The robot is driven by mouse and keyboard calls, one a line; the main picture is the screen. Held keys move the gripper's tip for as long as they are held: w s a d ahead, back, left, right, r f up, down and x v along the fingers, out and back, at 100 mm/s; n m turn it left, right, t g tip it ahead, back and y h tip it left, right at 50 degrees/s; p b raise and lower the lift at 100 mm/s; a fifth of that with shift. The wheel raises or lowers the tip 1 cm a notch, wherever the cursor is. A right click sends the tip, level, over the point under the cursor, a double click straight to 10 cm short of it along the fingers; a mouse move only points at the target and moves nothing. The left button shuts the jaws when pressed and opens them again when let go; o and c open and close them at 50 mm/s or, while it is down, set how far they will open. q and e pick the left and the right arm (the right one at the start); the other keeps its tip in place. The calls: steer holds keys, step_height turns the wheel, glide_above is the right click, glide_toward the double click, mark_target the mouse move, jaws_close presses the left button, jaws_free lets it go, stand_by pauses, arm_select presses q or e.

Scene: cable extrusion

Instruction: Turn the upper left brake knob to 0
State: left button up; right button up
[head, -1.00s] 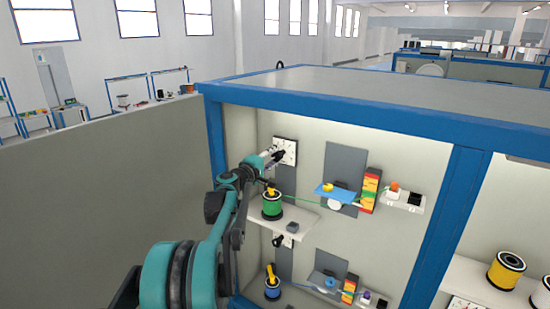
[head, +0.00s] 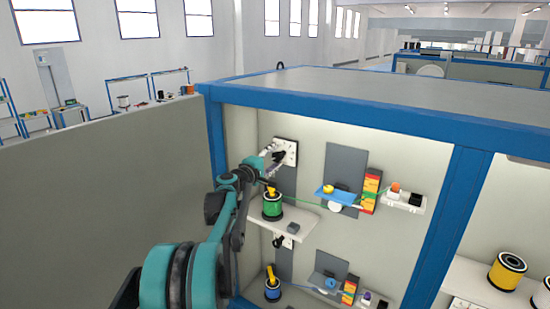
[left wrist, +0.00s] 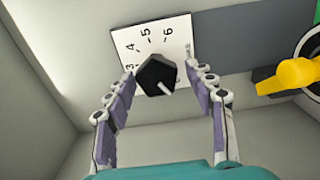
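The upper left brake knob (left wrist: 156,76) is black and faceted, with a white pointer line towards the lower right in the left wrist view. It sits on a white dial plate (left wrist: 165,38) with the numbers 3 to 6 readable; the 0 mark is not visible. The plate also shows in the head view (head: 291,148) on the back wall. My left gripper (left wrist: 170,83) is open, its two fingers apart on either side of the knob, slightly back from it. No clear contact shows. My right gripper is in neither view.
A green spool (head: 272,205) with a yellow top stands on a shelf (head: 296,225) below the dial. A lower knob (head: 278,241) and a blue spool (head: 272,286) are beneath. A blue frame post (head: 216,140) stands left of my arm.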

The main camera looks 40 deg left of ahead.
arm_select(q)
steer(key=s+d, duration=0.1)
steer(key=s, duration=1.1)
steer(key=shift+d, duration=0.2)
steer(key=s+d+f+m+g+h+b, duration=0.1)
steer(key=d+f+m+g+h+b, duration=0.25)
steer(key=d+f, duration=0.75)
steer(key=s+d+f+m+g+h+b, duration=0.15)
steer(key=d+f+m+b, duration=0.45)
steer(key=d, duration=1)
steer(key=s+d+f+m+g+y+b, duration=0.1)
steer(key=s+d+f+m+g+b, duration=0.1)
steer(key=s+f, duration=0.4)
steer(key=s+d+f+m+g+y+b, duration=0.1)
steer(key=s+d+f+m+b, duration=0.3)
steer(key=f, duration=0.9)
steer(key=s+d+f+m+g+y+b, duration=0.1)
steer(key=s+d+f+m+g+b, duration=0.2)
steer(key=s+d+f+b, duration=0.3)
step_height(320, 180, down, 4)
steer(key=s+m+b, duration=0.1)
steer(key=s, duration=0.2)
steer(key=shift+r, duration=0.25)
